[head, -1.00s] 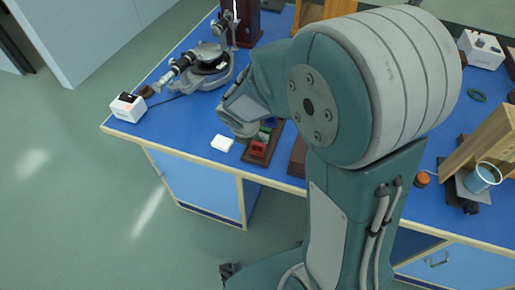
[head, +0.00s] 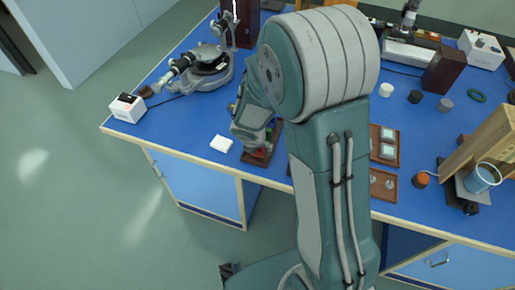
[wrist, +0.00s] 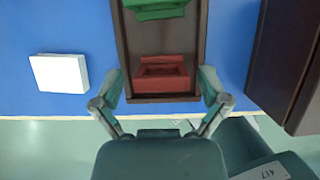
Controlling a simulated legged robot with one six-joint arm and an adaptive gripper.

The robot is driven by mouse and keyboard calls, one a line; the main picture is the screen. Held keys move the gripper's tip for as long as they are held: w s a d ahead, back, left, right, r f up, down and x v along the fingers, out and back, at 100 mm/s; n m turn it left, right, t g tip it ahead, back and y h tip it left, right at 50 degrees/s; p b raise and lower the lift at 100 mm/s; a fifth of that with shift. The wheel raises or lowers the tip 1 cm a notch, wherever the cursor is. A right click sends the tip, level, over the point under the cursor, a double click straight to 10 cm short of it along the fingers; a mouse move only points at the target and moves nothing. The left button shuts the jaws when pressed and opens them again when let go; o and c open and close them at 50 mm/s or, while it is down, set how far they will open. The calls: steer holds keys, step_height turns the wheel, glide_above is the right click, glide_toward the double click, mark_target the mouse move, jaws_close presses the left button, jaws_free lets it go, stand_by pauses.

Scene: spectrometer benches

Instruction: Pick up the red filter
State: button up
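The red filter (wrist: 162,74) sits at the near end of a dark wooden rack (wrist: 129,48), with a green filter (wrist: 158,8) behind it in the wrist view. My gripper (wrist: 160,86) is open, with one finger on each side of the rack's near end and the red filter between them in the picture. I cannot tell whether the fingers touch anything. In the head view the rack (head: 256,160) stands near the bench's front edge, and my arm hides most of the red filter.
A white block (wrist: 60,73) lies left of the rack, and a dark brown box (wrist: 287,62) stands to its right. The blue bench (head: 180,118) has a spectrometer (head: 205,68) at the back left. A wooden tray (head: 384,146) lies right of my arm.

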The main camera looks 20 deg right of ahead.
steer(key=c, duration=0.6)
steer(key=shift+r, duration=0.45)
step_height(320, 180, up, 2)
steer(key=shift+r, duration=0.1)
steer(key=s+r, duration=0.3)
steer(key=s, duration=0.1)
steer(key=s+a+r, duration=0.1)
steer(key=s+r, duration=0.2)
steer(key=s, duration=0.2)
steer(key=s+r, duration=0.4)
steer(key=s, duration=0.1)
steer(key=shift+s+a, duration=0.1)
steer(key=shift+a, duration=0.1)
